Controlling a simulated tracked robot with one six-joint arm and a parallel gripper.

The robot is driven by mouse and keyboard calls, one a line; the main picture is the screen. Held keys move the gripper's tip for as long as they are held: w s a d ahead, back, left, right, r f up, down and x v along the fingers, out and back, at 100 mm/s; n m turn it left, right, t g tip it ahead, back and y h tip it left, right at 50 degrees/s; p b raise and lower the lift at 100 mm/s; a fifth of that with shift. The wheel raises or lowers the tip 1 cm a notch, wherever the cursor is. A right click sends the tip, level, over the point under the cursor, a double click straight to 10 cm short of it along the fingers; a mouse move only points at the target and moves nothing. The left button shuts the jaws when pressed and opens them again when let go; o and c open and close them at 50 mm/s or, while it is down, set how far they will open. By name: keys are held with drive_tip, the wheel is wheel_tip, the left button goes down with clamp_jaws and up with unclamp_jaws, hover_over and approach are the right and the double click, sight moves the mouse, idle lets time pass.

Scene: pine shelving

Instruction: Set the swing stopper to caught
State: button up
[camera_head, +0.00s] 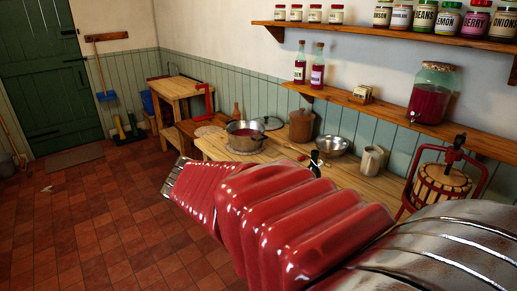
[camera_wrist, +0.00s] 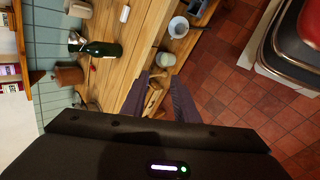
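A dark green bottle (camera_wrist: 103,49) shows on the wooden bench (camera_wrist: 118,78) in the wrist view, with its neck toward the left of the picture. The swing stopper is too small and dark at the neck to tell how it sits. In the head view a dark bottle top (camera_head: 315,160) shows just behind my red arm, and the rest of it is hidden. My gripper (camera_wrist: 159,78) is open, with two dark fingers apart and nothing held between them. The bottle is to the upper left of the fingers in the wrist view, apart from them.
A small press (camera_head: 439,185) is at the right. Wall shelves (camera_head: 400,118) hold jars and bottles. The tiled floor at left is mostly clear.

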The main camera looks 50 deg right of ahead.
drive_tip(key=w+d+n+g+h, duration=0.2)
drive_tip(key=d+n+g+h, duration=0.3)
drive_tip(key=d, duration=1.6)
drive_tip(key=n+t+h, duration=0.2)
drive_tip(key=n+h, duration=0.2)
drive_tip(key=h, duration=0.1)
approach(328, 161)
drive_tip(key=shift+w+a+f, duration=0.1)
drive_tip(key=shift+a+f, duration=0.05)
drive_tip(key=shift+a, duration=0.1)
drive_tip(key=shift+d, duration=0.1)
drive_tip(key=d, duration=0.4)
drive_tip(key=s+d, duration=0.1)
drive_tip(key=d, duration=0.4)
drive_tip(key=s+d, duration=0.1)
drive_tip(key=d, duration=0.3)
drive_tip(key=shift+s+d, duration=0.1)
drive_tip(key=shift+d, duration=0.15)
clamp_jaws()
